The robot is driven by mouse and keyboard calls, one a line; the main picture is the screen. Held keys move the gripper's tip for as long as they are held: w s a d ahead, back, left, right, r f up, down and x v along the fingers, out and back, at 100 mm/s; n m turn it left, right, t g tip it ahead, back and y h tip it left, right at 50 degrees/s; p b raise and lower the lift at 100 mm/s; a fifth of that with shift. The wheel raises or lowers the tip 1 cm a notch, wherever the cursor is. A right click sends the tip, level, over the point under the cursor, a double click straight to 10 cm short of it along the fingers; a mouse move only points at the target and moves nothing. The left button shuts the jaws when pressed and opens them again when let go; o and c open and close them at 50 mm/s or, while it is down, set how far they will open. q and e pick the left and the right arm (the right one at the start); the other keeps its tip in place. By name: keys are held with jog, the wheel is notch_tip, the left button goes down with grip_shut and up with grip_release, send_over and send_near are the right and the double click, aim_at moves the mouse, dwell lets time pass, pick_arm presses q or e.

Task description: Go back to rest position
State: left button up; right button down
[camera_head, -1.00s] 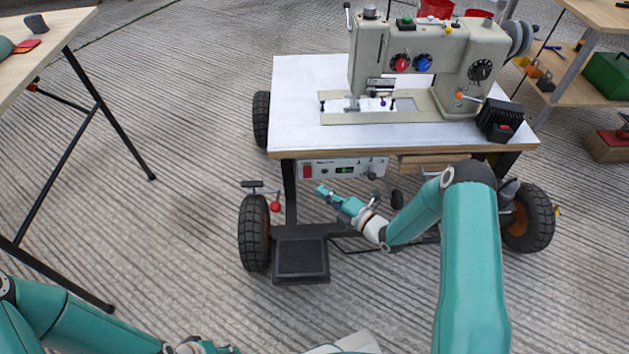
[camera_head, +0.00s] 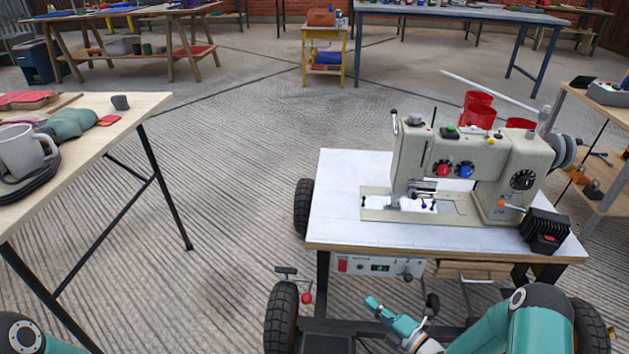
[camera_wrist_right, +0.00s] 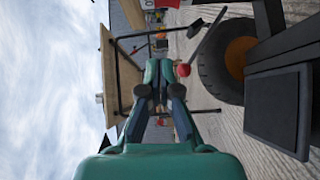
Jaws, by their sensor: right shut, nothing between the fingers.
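My right gripper (camera_head: 378,308) is low in front of the wheeled sewing table (camera_head: 334,222), below its top edge and near the control box under it. In the right wrist view its fingers (camera_wrist_right: 160,72) are together with nothing between them. My left arm shows only as a small part (camera_head: 25,335) at the bottom left corner of the head view. The left gripper is out of the picture.
A grey sewing machine (camera_head: 460,170) stands on the wheeled table. A wooden table (camera_head: 95,150) with a mug (camera_head: 22,152) is at the left. The ribbed floor (camera_head: 225,200) between the two tables is clear.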

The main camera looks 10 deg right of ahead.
jog(key=w+a+r+n+g+y, duration=0.1)
jog(key=a+r, duration=0.1)
jog(key=a, duration=0.3)
jog(key=w+a+r+n+y, duration=0.1)
jog(key=a+r, duration=0.2)
jog(key=a, duration=0.1)
jog(key=s+a+f+m+g+h, duration=0.2)
jog(key=s+a+f+m+g, duration=0.1)
jog(key=a+m, duration=0.3)
jog(key=s+f+m+g+h, duration=0.2)
jog(key=s+f+m+g, duration=0.35)
jog(key=s+m, duration=0.5)
jog(key=s+f+m+g+h, duration=0.2)
jog(key=s+f+m+g, duration=0.3)
jog(key=s+m, duration=0.6)
notch_tip(320, 180, up, 36)
jog(key=p, duration=3.5)
jog(key=shift+s+d+n, duration=0.15)
jog(key=shift+s+n, duration=0.2)
jog(key=shift+s, duration=0.05)
jog(key=shift+g, duration=0.25)
jog(key=shift+d, duration=0.1)
